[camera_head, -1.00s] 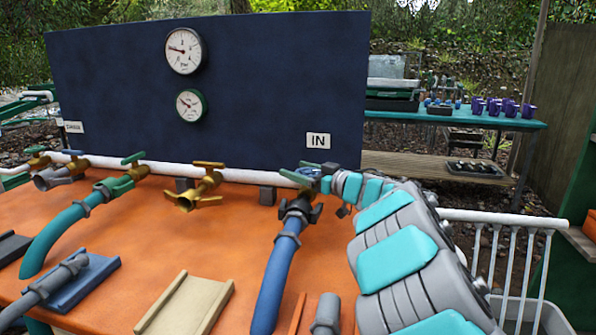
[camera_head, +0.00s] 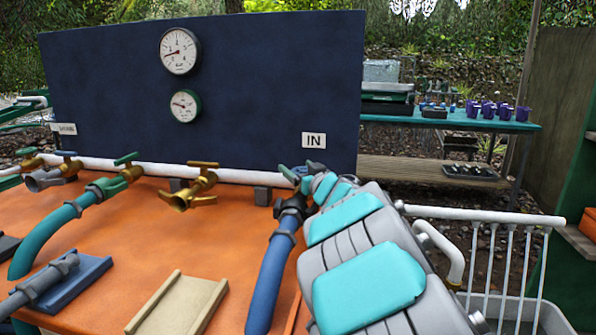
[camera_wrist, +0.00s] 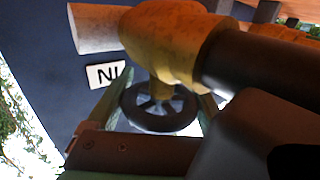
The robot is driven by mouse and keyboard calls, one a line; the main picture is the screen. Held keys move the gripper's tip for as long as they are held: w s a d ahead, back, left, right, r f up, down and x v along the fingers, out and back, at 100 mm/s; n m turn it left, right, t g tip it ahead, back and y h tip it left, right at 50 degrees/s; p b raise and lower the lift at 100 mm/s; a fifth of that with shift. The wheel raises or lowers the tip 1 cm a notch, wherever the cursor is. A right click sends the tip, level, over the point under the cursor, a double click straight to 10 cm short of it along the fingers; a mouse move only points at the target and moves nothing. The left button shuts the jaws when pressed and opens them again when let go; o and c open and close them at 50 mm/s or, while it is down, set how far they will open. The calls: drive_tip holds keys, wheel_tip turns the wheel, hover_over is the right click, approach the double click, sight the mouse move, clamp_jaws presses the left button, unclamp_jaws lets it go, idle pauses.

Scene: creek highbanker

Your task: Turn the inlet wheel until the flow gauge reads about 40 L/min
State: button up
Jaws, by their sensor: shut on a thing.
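The inlet wheel (camera_wrist: 160,107) is a dark spoked handwheel under a brass valve body (camera_wrist: 165,45) in the wrist view. My gripper (camera_wrist: 158,112) is shut on it, one green finger on each side. In the head view my gripper (camera_head: 303,172) is at the valve below the IN sign (camera_head: 314,140), and the wheel is mostly hidden by it. Two dials hang on the dark blue board: a larger white gauge (camera_head: 180,50) and a smaller green-rimmed gauge (camera_head: 185,105). Both needles point roughly left. The numbers and units are too small to read.
Other valves on the white pipe stand to the left, one brass (camera_head: 190,187) and one green-handled (camera_head: 118,178). A blue hose (camera_head: 270,275) hangs from the inlet valve. The orange bench top (camera_head: 130,230) holds a beige tray (camera_head: 180,303). A white railing (camera_head: 490,215) stands right.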

drive_tip(key=o, duration=1.1)
drive_tip(key=shift+o, duration=0.2)
drive_tip(key=shift+s, duration=0.1)
drive_tip(key=v, duration=0.7)
drive_tip(key=shift+s+d, duration=0.2)
drive_tip(key=shift+s, duration=0.05)
